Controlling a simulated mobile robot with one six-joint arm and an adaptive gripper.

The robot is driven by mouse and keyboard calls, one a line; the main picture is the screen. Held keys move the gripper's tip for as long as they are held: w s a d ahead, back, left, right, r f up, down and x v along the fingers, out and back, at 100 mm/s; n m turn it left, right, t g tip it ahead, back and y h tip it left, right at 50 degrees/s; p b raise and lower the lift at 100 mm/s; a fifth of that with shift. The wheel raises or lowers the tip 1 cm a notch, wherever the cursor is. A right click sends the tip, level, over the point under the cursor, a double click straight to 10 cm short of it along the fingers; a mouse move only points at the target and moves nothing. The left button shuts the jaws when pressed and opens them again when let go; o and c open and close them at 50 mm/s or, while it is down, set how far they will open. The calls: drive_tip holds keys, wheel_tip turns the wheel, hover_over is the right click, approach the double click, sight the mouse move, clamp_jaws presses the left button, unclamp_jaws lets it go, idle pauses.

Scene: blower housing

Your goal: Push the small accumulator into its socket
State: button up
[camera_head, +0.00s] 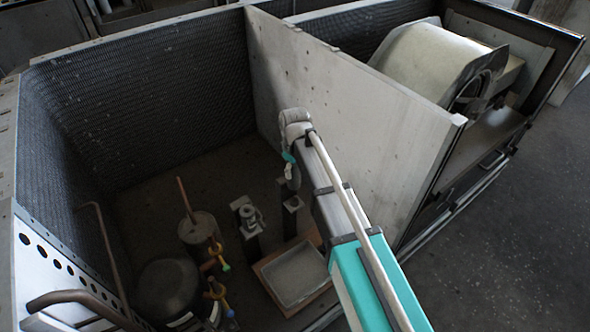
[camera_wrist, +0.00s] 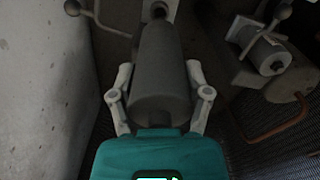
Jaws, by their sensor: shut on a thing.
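The small accumulator, a grey cylinder (camera_wrist: 160,65), lies between the two fingers of my gripper (camera_wrist: 160,88) in the wrist view. The gripper is shut on its sides. Its far, narrower end points at a dark round fitting (camera_wrist: 158,10) at the top edge, likely the socket. Whether it has entered that fitting cannot be told. In the head view my gripper (camera_head: 289,158) is low beside the grey partition, above a dark post with a bracket (camera_head: 292,204). The accumulator is mostly hidden or too small to make out there.
The partition (camera_head: 335,110) stands close on the right. Left of the post are a second bracket with a fitting (camera_head: 248,217), a metal canister (camera_head: 199,228) with a copper pipe, and a black compressor (camera_head: 168,288). A shallow tray (camera_head: 296,275) lies in front.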

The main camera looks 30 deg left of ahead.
sight(295, 186)
drive_tip(key=shift+f+b, duration=0.9)
drive_tip(key=shift+f, duration=0.3)
drive_tip(key=shift+r+p, duration=2.1)
drive_tip(key=shift+f, duration=0.2)
drive_tip(key=shift+f+b, duration=3.45)
drive_tip(key=shift+b, duration=0.2)
drive_tip(key=shift+f+b, duration=1.4)
